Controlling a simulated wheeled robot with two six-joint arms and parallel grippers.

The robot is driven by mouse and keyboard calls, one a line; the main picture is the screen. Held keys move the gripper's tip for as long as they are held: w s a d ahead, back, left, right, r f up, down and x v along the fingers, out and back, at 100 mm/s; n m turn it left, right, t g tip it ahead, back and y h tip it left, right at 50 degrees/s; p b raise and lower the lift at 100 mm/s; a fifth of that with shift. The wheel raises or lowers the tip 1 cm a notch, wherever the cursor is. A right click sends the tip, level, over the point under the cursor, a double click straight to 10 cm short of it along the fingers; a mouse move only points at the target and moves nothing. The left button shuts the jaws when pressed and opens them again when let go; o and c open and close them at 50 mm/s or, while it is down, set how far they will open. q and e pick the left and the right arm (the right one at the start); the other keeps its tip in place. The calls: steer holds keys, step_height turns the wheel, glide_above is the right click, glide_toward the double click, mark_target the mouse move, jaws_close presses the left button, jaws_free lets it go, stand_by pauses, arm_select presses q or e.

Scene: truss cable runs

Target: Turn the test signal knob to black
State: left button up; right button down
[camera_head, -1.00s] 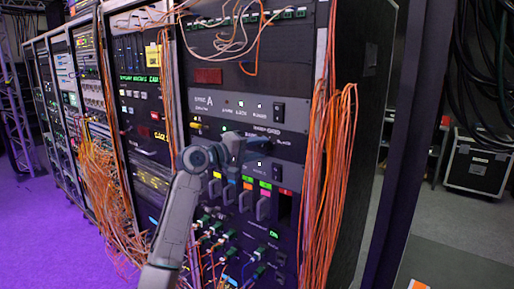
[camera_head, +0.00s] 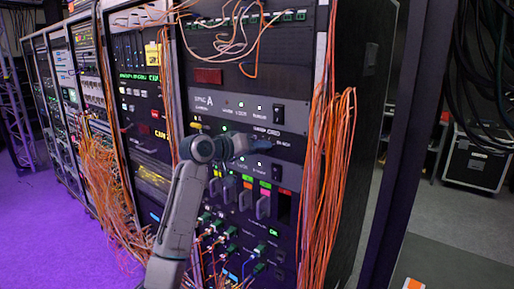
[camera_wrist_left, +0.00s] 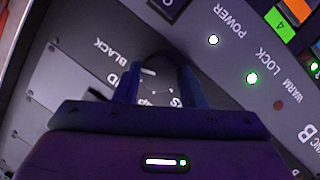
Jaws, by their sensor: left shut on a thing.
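My left gripper (camera_wrist_left: 160,75) is shut on the knob. In the head view my left gripper (camera_head: 264,146) is at the rack panel and hides most of the knob. I cannot tell exactly where the knob points. My right gripper is not in view.
Orange cables (camera_head: 330,150) hang down the rack's right edge, close to my gripper. Coloured modules (camera_head: 246,196) and plugged cables lie below. A rocker switch (camera_head: 278,114) is above. A black case (camera_head: 478,160) stands far right; purple floor (camera_head: 60,235) is clear at left.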

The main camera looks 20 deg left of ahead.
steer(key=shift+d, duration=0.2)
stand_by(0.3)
arm_select(q)
steer(key=o, duration=1)
steer(key=b+v, duration=0.3)
steer(key=v, duration=0.7)
steer(key=shift+s+a, duration=0.15)
steer(key=shift+s, duration=0.15)
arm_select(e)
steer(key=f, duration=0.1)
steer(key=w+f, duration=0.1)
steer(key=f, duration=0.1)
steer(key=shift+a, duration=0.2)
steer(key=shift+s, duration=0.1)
